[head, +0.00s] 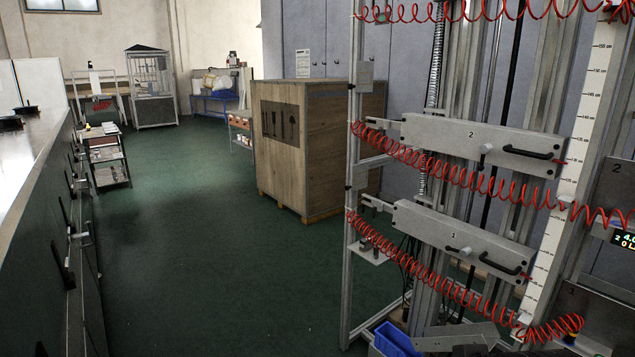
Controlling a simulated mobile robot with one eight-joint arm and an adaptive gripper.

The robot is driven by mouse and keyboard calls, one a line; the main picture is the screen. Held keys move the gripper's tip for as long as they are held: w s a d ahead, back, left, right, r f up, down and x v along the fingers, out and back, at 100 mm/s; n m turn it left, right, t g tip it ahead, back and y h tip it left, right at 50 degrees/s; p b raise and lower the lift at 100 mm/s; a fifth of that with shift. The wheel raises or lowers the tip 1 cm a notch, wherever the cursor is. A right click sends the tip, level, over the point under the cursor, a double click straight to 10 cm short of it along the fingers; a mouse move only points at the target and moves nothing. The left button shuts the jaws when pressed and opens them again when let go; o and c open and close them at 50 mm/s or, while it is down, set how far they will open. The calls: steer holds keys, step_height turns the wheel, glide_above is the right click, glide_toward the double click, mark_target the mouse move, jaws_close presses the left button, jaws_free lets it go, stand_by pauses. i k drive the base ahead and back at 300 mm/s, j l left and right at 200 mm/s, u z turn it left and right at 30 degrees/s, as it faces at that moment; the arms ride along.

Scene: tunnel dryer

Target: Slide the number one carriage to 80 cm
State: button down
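The number one carriage (460,240) is a grey horizontal plate marked "1", on the vertical rails at the right. A black handle (502,265) is on its right part, and a small light knob sits left of the handle. The number two carriage (480,142), a similar plate marked "2" with its own black handle (528,153), is above it with a gap between. My gripper is not in view.
Red coiled hoses (440,172) hang across the rails and both carriages. A blue bin (396,340) is at the rig's foot. A wooden crate (305,150) stands behind, left of the rig. The green floor (240,270) is open between the rig and the left counter (30,160).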

mark_target(512, 262)
steer(key=i+z, duration=0.1)
steer(key=i, duration=0.85)
